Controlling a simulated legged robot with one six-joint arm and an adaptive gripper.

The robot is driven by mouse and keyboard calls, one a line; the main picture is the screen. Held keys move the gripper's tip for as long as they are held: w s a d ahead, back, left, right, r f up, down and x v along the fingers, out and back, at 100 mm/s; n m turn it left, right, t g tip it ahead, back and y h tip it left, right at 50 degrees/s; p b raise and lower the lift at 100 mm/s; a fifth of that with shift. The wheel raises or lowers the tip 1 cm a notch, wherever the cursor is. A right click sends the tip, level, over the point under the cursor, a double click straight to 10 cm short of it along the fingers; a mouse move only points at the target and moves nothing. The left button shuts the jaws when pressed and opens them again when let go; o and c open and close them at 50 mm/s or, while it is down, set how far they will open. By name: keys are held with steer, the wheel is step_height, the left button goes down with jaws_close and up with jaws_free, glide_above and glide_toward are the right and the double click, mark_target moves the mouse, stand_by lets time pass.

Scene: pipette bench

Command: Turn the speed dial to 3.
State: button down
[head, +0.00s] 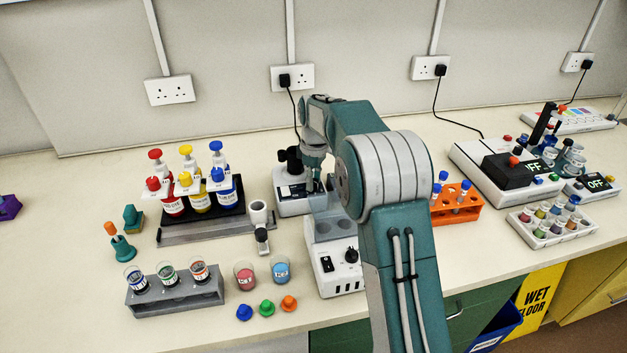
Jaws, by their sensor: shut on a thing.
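A small white mixer (291,205) with a black top stands at the middle back of the bench in the head view. A dark panel shows on the left of its front. My gripper (317,187) points down at the right of this front and is shut there. The speed dial between its fingers is hidden by the fingers and too small to make out. The number that the dial stands at cannot be read.
In front stands a white heater block (325,282) with a black knob (351,255) and switch. A bottle rack (200,228) is left, an orange tube rack (457,214) right. The far left bench is mostly clear.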

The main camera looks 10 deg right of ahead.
steer(key=shift+f+n, duration=0.15)
steer(key=shift+n, duration=0.95)
steer(key=shift+c, duration=1.6)
jaws_free()
steer(key=shift+w, duration=0.15)
step_height(320, 180, up, 12)
steer(key=shift+w, duration=0.3)
